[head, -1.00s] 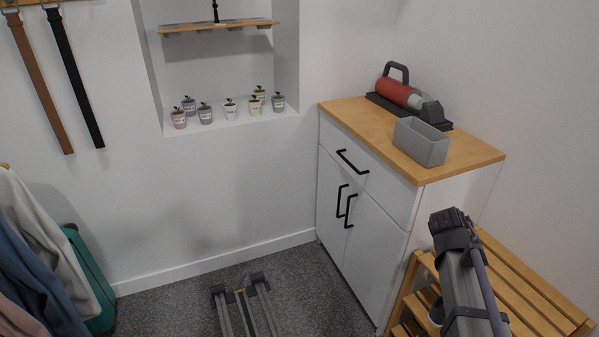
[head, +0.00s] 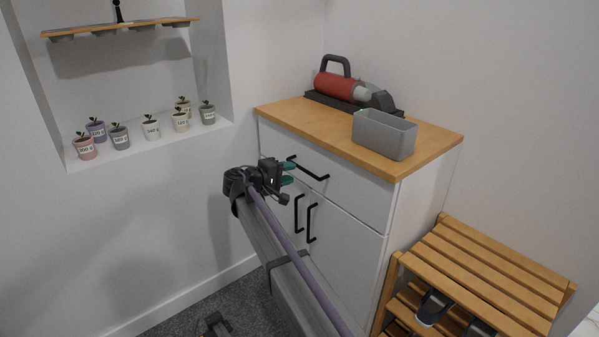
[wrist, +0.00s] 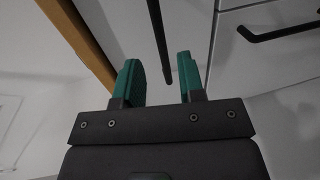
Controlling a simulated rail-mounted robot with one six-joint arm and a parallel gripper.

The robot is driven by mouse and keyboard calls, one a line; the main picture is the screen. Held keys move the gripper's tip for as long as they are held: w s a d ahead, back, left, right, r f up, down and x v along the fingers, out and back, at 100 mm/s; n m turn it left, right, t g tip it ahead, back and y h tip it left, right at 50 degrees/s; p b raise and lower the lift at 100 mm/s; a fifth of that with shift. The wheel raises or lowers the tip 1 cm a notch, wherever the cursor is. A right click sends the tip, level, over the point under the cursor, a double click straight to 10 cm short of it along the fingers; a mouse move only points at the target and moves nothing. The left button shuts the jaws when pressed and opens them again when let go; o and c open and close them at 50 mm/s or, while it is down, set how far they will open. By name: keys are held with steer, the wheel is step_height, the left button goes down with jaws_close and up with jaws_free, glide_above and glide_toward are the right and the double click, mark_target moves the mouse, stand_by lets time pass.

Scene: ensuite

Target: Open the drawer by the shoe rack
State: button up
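The white drawer (head: 345,182) is the top front of the cabinet beside the shoe rack (head: 490,265), and it is shut. Its black bar handle (head: 312,171) slants across the front in the head view. My gripper (head: 289,173) is at the left end of this handle, with its green fingertips pointing towards the drawer. In the wrist view my gripper (wrist: 158,65) is open and empty. The drawer handle (wrist: 158,40) lines up between the two fingers there, its near end close to the fingertips. I cannot tell whether they touch it.
Two cupboard doors with black handles (head: 311,222) are below the drawer. A grey bin (head: 384,136) and a red cylindrical device (head: 338,87) are on the wooden cabinet top (head: 300,122). Small labelled pots (head: 151,128) stand in the wall niche. Shoes (head: 433,307) are in the rack.

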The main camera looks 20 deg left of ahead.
mark_target(303, 169)
steer(key=b+x, duration=0.1)
steer(key=x, duration=0.5)
steer(key=shift+w, duration=0.2)
jaws_close()
